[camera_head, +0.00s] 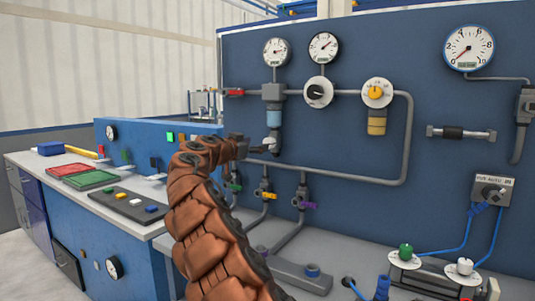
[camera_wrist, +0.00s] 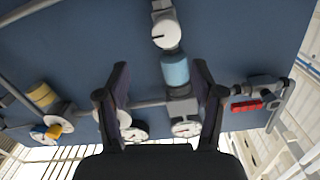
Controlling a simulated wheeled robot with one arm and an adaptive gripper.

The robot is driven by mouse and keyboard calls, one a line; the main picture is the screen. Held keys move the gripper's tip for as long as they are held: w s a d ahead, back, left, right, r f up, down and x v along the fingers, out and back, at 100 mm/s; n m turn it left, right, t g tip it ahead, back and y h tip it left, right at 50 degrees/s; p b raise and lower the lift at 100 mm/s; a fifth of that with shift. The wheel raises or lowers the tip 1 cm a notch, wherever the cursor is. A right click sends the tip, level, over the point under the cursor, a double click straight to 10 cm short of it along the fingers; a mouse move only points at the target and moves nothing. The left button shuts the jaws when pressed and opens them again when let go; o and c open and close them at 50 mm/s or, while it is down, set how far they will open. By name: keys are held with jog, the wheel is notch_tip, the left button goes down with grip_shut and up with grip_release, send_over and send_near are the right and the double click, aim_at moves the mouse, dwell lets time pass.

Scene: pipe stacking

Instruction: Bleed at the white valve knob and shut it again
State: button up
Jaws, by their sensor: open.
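A white valve knob (camera_head: 272,144) with a dark mark sits at the lower end of a light blue filter bowl (camera_head: 273,113) on the blue panel. In the wrist view, which is turned over, the knob (camera_wrist: 166,35) is near the top, just beyond the bowl (camera_wrist: 174,71). My gripper (camera_head: 257,146) is immediately left of the knob in the head view. In the wrist view my gripper (camera_wrist: 161,64) is open, its two dark fingers spread to either side of the bowl, with nothing between them held. The knob appears clear of the fingers; the exact depth gap is hard to judge.
Grey pipe (camera_head: 345,176) runs below and right of the knob. A red lever (camera_head: 234,92) is at upper left. Yellow (camera_head: 265,195) and purple (camera_head: 303,205) valve handles lie below. A yellow-knobbed regulator (camera_head: 377,93) stands right. Another white knob (camera_head: 465,266) is on the bench block.

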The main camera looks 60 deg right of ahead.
aim_at(268, 142)
jog(key=shift+t, duration=0.3)
jog(key=shift+w+d+f+p, duration=0.1)
jog(key=shift+w+d+p, duration=0.2)
jog(key=shift+d, duration=1)
jog(key=shift+w+d+f+p, duration=0.15)
jog(key=shift+d+p, duration=0.25)
jog(key=shift+d, duration=0.95)
jog(key=shift+w+d+f+p, duration=0.15)
jog(key=shift+d+p, duration=0.2)
jog(key=shift+d, duration=0.95)
jog(key=shift+d+m, duration=0.3)
jog(key=shift+d, duration=0.35)
jog(key=shift+c, duration=0.4)
jog(key=c, duration=1.1)
jog(key=shift+o, duration=0.2)
